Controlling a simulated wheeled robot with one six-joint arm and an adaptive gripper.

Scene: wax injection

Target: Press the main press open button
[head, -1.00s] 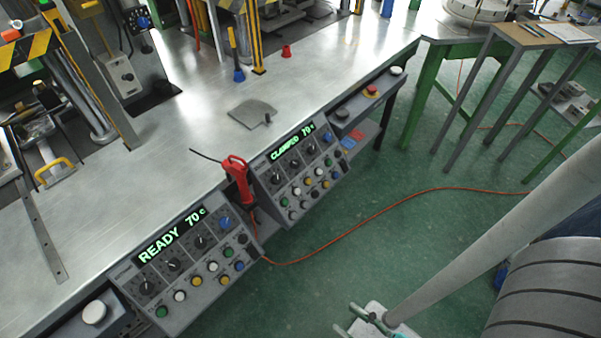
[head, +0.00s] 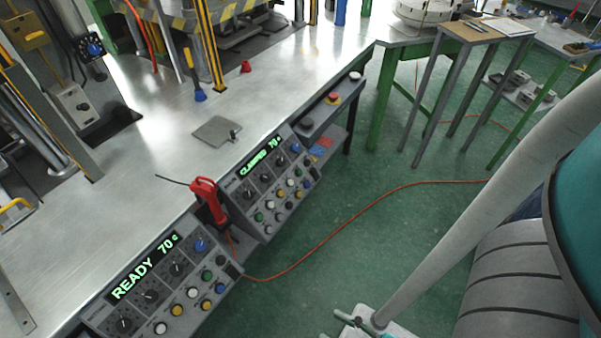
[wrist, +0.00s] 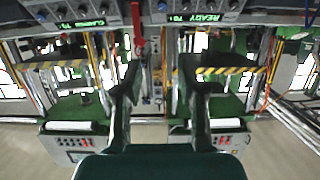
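Two grey control panels are set along the bench's front edge. The farther panel (head: 268,190) reads "CLAMPED 70 c" and has several knobs and coloured round buttons. The nearer panel (head: 165,285) reads "READY 70 c" and has similar knobs and white, yellow, green and blue buttons. Button labels are too small to read, so I cannot tell which one is the main press open button. Both displays also show at the top of the wrist view. My gripper (wrist: 162,82) is open and empty there, its dark fingers apart, touching no panel.
A red hand tool (head: 208,200) stands between the panels, its orange cable running over the green floor. A side box (head: 330,105) carries red and white buttons. A grey plate (head: 216,131) lies on the metal bench (head: 150,150). Floor in front is mostly clear.

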